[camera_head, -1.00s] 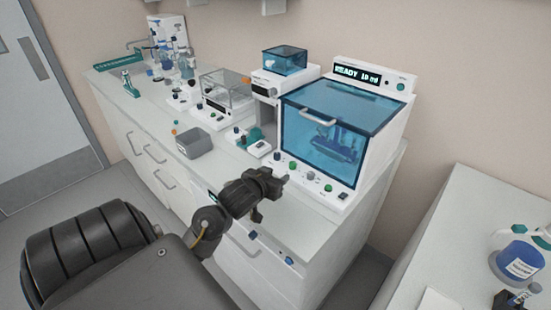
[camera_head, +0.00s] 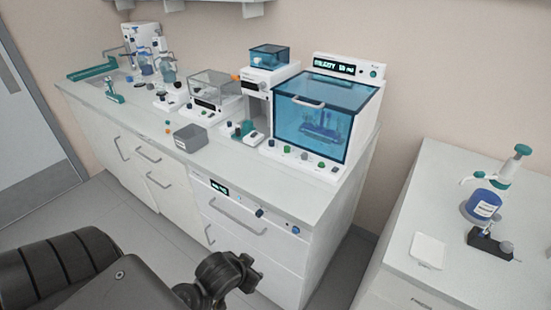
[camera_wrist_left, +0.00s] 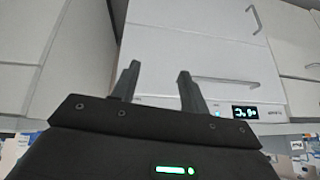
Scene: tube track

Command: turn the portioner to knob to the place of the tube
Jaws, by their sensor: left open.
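A white machine with a blue see-through lid (camera_head: 325,108) stands at the right end of the long counter, with a lit display (camera_head: 335,67) on top whose text ends in "ml". A row of small knobs (camera_head: 304,155) runs along its front; which one is the portioner's knob I cannot tell. A tube inside is not clear to me. My left gripper (camera_head: 250,272) is low in front of the drawers, apart from the machine. In the left wrist view its two fingers (camera_wrist_left: 158,82) are spread and empty. My right gripper is not in view.
A grey bin (camera_head: 190,138), a clear-lidded device (camera_head: 215,90) and several small items stand on the counter. The drawer front below has a small display panel (camera_head: 219,187) and knobs. A bench at right holds a blue bottle (camera_head: 484,204) and a white pad (camera_head: 428,250).

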